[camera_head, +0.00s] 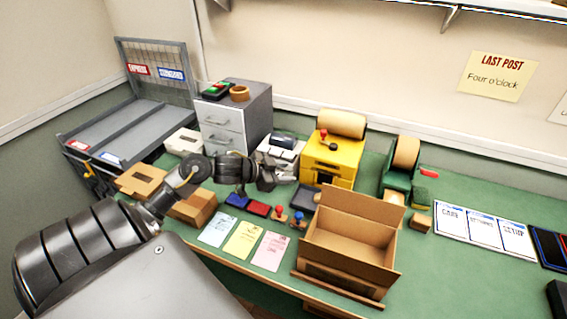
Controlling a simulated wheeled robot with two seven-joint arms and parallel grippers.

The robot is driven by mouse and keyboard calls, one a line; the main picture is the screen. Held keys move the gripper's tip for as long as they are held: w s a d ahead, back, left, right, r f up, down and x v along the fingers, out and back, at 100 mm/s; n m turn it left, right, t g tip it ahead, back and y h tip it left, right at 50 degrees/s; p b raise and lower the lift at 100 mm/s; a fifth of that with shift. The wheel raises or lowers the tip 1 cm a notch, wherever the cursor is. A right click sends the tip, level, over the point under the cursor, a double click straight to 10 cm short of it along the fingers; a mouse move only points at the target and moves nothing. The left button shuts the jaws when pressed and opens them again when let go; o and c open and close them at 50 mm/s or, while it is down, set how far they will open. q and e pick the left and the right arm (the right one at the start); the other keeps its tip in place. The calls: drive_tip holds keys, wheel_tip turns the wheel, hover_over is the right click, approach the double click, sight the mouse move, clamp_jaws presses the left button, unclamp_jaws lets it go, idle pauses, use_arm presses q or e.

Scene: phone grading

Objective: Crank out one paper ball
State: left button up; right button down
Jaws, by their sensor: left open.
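A yellow machine (318,165) stands at the back of the green bench and carries a large roll of brown paper (341,123) on top. A crank with a red knob (323,133) sits on its upper left side, and a dark opening shows in its front. My left gripper (281,178) is open and empty, to the left of the yellow machine and apart from the crank. It points right, above the bench. No loose paper ball can be made out. My right gripper is out of view.
An open cardboard box (346,251) stands at the bench's front. A green tape dispenser (397,180) is right of the yellow machine. Stamps (297,219), ink pads (237,200) and paper slips (243,240) lie below my gripper. A grey drawer unit (226,126) stands behind left.

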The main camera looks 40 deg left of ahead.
use_arm(q)
drive_tip(key=s+d+f+n+g+y, duration=0.1)
drive_tip(key=s+d+f+y, duration=0.2)
drive_tip(key=s+d+f, duration=0.3)
drive_tip(key=shift+f+n, duration=0.3)
drive_tip(key=shift+f, duration=0.8)
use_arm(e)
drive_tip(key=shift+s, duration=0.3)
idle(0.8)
